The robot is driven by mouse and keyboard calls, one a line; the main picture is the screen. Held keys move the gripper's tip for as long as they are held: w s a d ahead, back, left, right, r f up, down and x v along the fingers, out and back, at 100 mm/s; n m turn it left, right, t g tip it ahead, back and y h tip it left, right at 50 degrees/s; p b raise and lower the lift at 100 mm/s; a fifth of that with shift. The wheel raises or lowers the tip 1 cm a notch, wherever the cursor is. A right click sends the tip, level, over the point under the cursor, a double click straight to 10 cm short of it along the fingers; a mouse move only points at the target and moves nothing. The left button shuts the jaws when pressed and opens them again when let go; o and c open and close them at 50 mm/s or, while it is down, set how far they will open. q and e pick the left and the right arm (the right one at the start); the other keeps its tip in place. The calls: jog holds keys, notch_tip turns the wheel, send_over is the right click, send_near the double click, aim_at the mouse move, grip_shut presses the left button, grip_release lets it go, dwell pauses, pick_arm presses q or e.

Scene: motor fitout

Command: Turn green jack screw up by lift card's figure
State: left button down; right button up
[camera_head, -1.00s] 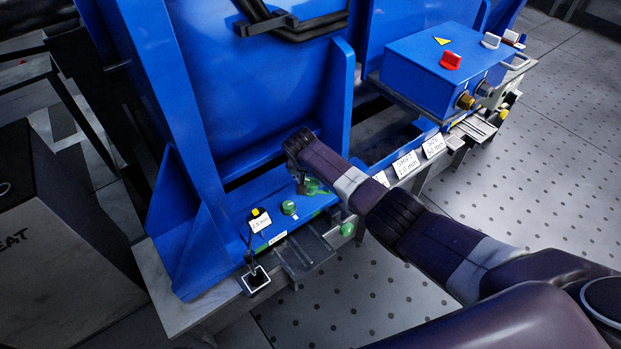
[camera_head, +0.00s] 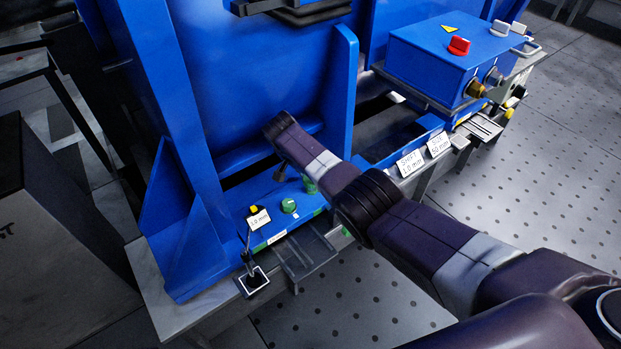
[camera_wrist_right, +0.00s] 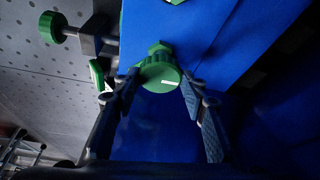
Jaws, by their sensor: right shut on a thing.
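My right gripper (camera_wrist_right: 160,88) has its two fingers on either side of a green knurled knob (camera_wrist_right: 160,76) with a white line on its top, and is shut on it. The knob stands on a blue foot plate. In the head view a green knob (camera_head: 310,186) shows partly behind my right wrist, and another green knob (camera_head: 289,205) stands in the open on the blue plate (camera_head: 268,212). A small gauge with a white card (camera_head: 258,218) stands to its left; its figure seems to read 1.0 mm. My left gripper is out of view.
A white card (camera_head: 410,163) reads SHIFT 1.0 mm, with another card (camera_head: 439,144) beside it. A blue control box (camera_head: 440,62) with a red switch (camera_head: 459,46) stands at upper right. A green side knob (camera_wrist_right: 52,28) is left of the fingers.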

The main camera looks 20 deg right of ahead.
jog(key=shift+s+f, duration=0.1)
dwell(0.4)
jog(key=o, duration=1.2)
jog(key=shift+c, duration=0.2)
jog(key=v, duration=1.2)
jog(key=shift+w, duration=0.25)
dwell(0.3)
